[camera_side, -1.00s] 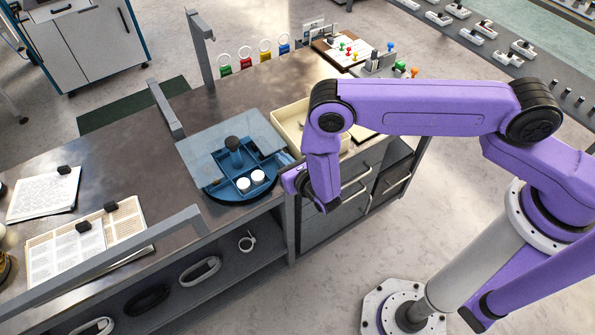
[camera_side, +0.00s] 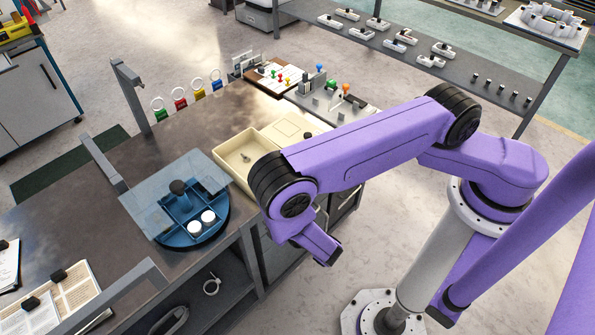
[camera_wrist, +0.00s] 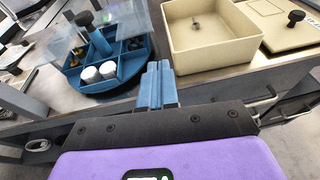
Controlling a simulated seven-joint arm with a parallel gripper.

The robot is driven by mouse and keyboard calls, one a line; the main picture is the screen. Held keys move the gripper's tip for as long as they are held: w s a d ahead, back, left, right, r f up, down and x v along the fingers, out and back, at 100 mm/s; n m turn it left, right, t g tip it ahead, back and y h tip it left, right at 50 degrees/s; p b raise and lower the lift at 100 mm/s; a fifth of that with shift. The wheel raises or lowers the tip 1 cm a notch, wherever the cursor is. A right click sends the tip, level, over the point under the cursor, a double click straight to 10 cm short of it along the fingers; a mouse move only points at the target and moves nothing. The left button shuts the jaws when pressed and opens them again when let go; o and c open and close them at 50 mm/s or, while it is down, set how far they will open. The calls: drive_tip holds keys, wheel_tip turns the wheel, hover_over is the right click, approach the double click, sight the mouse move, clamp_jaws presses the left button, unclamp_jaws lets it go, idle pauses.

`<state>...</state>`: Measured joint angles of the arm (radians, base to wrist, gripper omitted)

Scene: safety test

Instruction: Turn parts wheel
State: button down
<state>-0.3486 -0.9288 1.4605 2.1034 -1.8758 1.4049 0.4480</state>
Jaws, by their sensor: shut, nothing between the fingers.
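The parts wheel (camera_side: 222,222) is a blue round tray with divider walls and a black knob (camera_side: 178,187) at its centre. It also shows at the upper left of the wrist view (camera_wrist: 103,83). A clear panel (camera_side: 140,207) covers part of it. Two white-topped jars (camera_side: 208,217) stand in an uncovered compartment at its front. In the wrist view, my gripper (camera_wrist: 158,68) has its blue fingers together and empty, to the right of the wheel's rim; any gap is hard to judge. In the side view my arm hides the fingers.
A beige open bin (camera_side: 233,158) holding a small part stands right of the wheel, with a beige lid (camera_side: 290,131) beside it. A grey rail post (camera_side: 103,163) stands behind the wheel. Open binders lie at the bench's left. The bench top (camera_side: 60,215) left of the wheel is clear.

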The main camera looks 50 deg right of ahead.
drive_tip(key=s+d+r+m+g+h, duration=0.2)
drive_tip(key=d+r+m+g+h, duration=0.5)
drive_tip(key=d+r+m, duration=0.8)
drive_tip(key=s+d+r+m+g+y, duration=0.1)
drive_tip(key=s+r+m+g+y, duration=0.2)
drive_tip(key=s, duration=0.6)
drive_tip(key=s+d+r+m+g+y, duration=0.1)
drive_tip(key=s+r+m+g+y, duration=0.3)
drive_tip(key=s+r, duration=0.3)
drive_tip(key=s+y, duration=0.1)
drive_tip(key=s, duration=0.1)
drive_tip(key=shift+s+d+r+g, duration=0.15)
drive_tip(key=shift+s+d+g, duration=0.15)
drive_tip(key=shift+s, duration=0.1)
drive_tip(key=c, duration=1.4)
unclamp_jaws()
drive_tip(key=shift+s+r+y, duration=0.1)
drive_tip(key=shift+s+y, duration=0.1)
drive_tip(key=shift+y, duration=0.1)
drive_tip(key=o, duration=0.7)
drive_tip(key=m+t+y, duration=0.3)
drive_tip(key=m, duration=0.1)
hover_over(176, 185)
drive_tip(key=s+d, duration=0.5)
wheel_tip(176, 185, down, 6)
drive_tip(key=x, duration=1.7)
drive_tip(key=shift+d, duration=0.2)
